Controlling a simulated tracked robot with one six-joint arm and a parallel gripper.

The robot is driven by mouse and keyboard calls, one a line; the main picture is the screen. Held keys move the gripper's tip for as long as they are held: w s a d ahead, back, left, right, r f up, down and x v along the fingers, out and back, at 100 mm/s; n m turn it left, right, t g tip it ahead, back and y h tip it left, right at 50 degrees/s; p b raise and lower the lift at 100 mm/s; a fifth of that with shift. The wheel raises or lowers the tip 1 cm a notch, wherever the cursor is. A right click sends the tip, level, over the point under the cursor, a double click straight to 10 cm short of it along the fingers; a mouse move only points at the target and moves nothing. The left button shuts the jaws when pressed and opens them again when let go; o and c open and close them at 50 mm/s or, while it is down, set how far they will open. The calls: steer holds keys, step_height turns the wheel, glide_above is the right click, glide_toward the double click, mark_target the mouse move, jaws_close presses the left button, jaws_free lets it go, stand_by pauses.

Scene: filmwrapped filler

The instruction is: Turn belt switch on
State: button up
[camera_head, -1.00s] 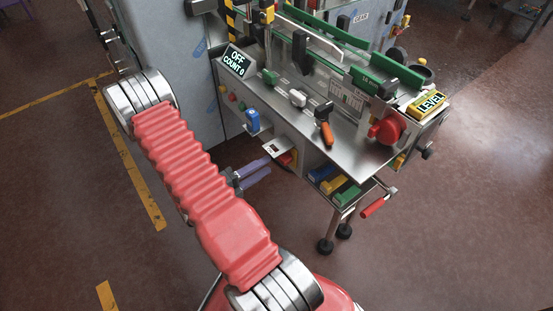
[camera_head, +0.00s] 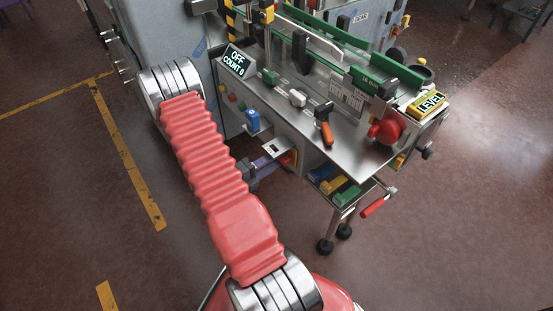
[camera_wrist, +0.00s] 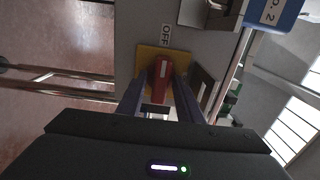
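The belt switch, a red lever (camera_wrist: 162,70) on a yellow plate (camera_wrist: 147,56), sits on a grey panel with an OFF label (camera_wrist: 166,36) beside it. In the head view its red and yellow parts (camera_head: 292,157) show under the machine's tabletop. My gripper (camera_wrist: 160,84) is open, with one dark purple finger on each side of the red lever. Gaps show between the fingers and the lever; I cannot tell whether either touches it. In the head view my gripper (camera_head: 277,164) is partly hidden by the tabletop bracket. The display (camera_head: 236,61) reads OFF, COUNT 0.
The steel tabletop (camera_head: 353,153) overhangs the switch. A blue part (camera_head: 252,120) and a small plate with a dark slot (camera_head: 277,147) are close above my gripper. Coloured blocks (camera_head: 334,184) lie in a bin to the right.

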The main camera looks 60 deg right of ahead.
jaws_close()
steer(key=shift+f+m, duration=0.1)
steer(key=shift+m, duration=8.9)
steer(key=shift+o, duration=0.9)
jaws_free()
